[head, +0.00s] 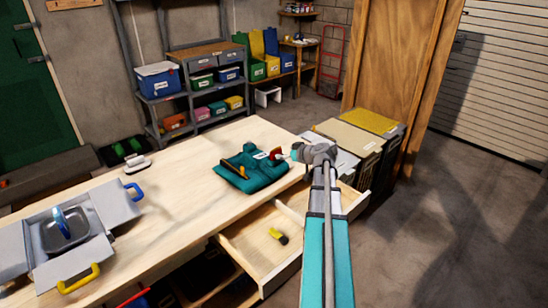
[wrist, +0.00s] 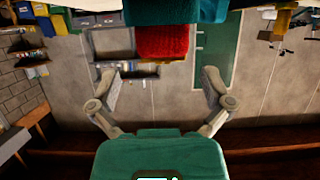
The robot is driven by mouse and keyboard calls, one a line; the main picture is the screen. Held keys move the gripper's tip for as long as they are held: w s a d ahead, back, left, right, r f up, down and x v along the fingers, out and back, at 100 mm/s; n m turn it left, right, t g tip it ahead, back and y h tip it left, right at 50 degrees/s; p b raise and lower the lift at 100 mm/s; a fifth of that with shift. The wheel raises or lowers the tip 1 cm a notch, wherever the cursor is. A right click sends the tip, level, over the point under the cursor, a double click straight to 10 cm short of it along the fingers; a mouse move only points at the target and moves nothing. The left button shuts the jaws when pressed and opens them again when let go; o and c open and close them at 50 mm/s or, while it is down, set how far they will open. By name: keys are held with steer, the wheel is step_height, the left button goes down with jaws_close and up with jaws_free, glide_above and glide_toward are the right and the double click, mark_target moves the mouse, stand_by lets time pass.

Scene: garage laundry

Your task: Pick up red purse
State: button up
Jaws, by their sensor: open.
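A red, cloth-textured item that looks like the red purse (wrist: 162,41) is at the top centre of the wrist view, ahead of my fingers and between their lines. In the head view only a small red patch (head: 277,153) shows, just left of my gripper (head: 297,152), on the far side of the teal bundle. My gripper is open and empty, with its two fingers spread wide in the wrist view (wrist: 163,85). A gap shows between the fingertips and the red item. A folded teal bundle (head: 262,178) lies on the workbench; teal also shows at the top of the wrist view (wrist: 180,12).
Bins (head: 361,140) stand right of the bench. Bare benchtop lies left of the bundle.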

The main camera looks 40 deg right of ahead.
mark_target(278, 151)
steer(key=shift+r+b+x, duration=0.15)
steer(key=shift+b+x, duration=0.25)
steer(key=shift+x, duration=0.9)
steer(key=shift+r+b+x, duration=0.1)
steer(key=shift+b+x, duration=0.25)
steer(key=shift+x, duration=0.95)
steer(key=shift+w+a, duration=0.1)
steer(key=shift+a, duration=0.05)
steer(key=c, duration=0.9)
steer(key=shift+r, duration=0.1)
